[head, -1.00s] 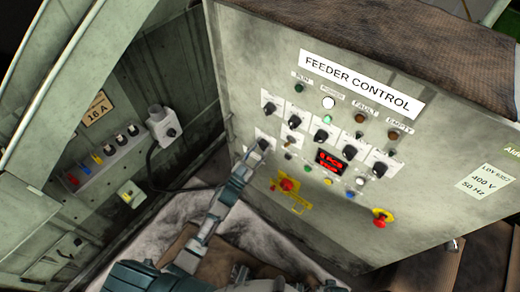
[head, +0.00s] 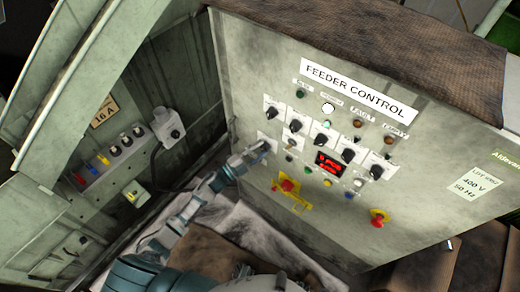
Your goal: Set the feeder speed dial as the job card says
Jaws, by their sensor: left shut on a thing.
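The feeder control panel (head: 420,215) fills the right half of the head view and bears a row of black dials on white plates, such as the upper-left dial (head: 271,112). My left gripper (head: 261,148) is shut on the lower-left dial (head: 266,143), at the left end of the lower row. The fingers cover most of this dial, so its pointer and scale cannot be read. The small dial labels are too small to read. A red digital display (head: 329,163) sits right of the gripper; its digits are unclear. No job card is recognisable. My right gripper is not in view.
A red stop button (head: 288,186) on a yellow plate sits just below the gripper. Several lamps sit above the dials. A grey socket box (head: 168,126) and a switch strip (head: 115,155) are on the left wall.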

